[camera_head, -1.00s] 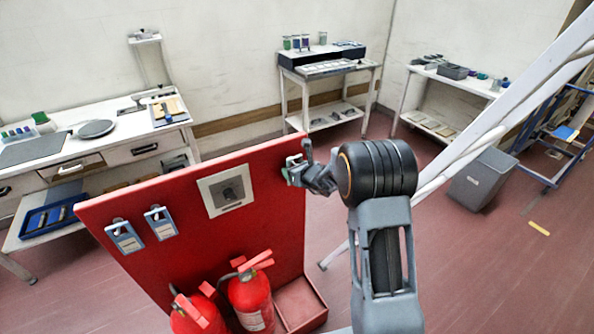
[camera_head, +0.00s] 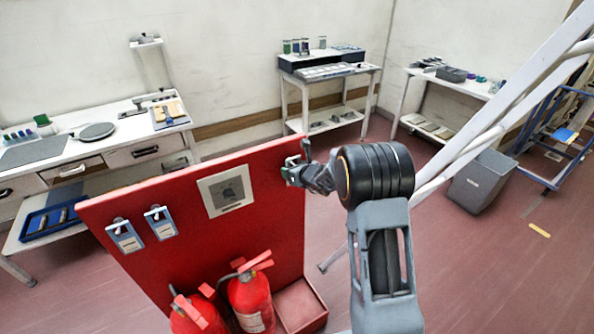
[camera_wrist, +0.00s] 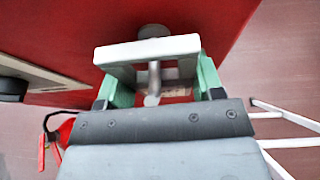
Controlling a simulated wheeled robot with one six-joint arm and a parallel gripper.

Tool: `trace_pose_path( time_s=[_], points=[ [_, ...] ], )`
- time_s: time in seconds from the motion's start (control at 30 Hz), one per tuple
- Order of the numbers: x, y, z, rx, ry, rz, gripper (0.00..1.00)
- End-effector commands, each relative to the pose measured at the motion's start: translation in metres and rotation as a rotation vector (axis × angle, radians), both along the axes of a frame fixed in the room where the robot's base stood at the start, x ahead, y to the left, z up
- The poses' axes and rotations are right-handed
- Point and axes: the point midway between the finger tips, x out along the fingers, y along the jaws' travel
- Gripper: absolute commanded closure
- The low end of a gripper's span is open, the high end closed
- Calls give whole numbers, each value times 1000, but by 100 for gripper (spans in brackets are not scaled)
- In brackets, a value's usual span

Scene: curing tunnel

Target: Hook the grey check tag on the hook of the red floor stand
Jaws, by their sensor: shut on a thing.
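The red floor stand (camera_head: 272,205) is an upright red panel in front of my arm. My gripper (camera_head: 298,172) is at its right upper edge, shut on the grey check tag. A grey metal hook (camera_wrist: 153,84) shows through this opening. Its base shows above the pale bar, against the red panel. I cannot tell whether the tag bears on the hook. In the head view the hook is hard to make out.
Two blue tags (camera_head: 125,236) hang on the panel's left side, beside a grey square box (camera_head: 226,191). Red extinguishers (camera_head: 250,297) stand at its foot. A white slanted ladder-like frame (camera_head: 500,110) and a grey bin (camera_head: 481,181) are at right. Benches line the walls.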

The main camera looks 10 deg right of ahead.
Motion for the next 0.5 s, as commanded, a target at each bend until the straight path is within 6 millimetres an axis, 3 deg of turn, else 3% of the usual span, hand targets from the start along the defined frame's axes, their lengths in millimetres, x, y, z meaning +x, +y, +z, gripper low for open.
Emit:
trace_pose_path(
  time_s=[0.03, 0.5],
  points=[
    [7, 7, 12, 3, -30, 13, 67],
    [14, 8, 5, 4, -24, 12, 67]
  ],
)
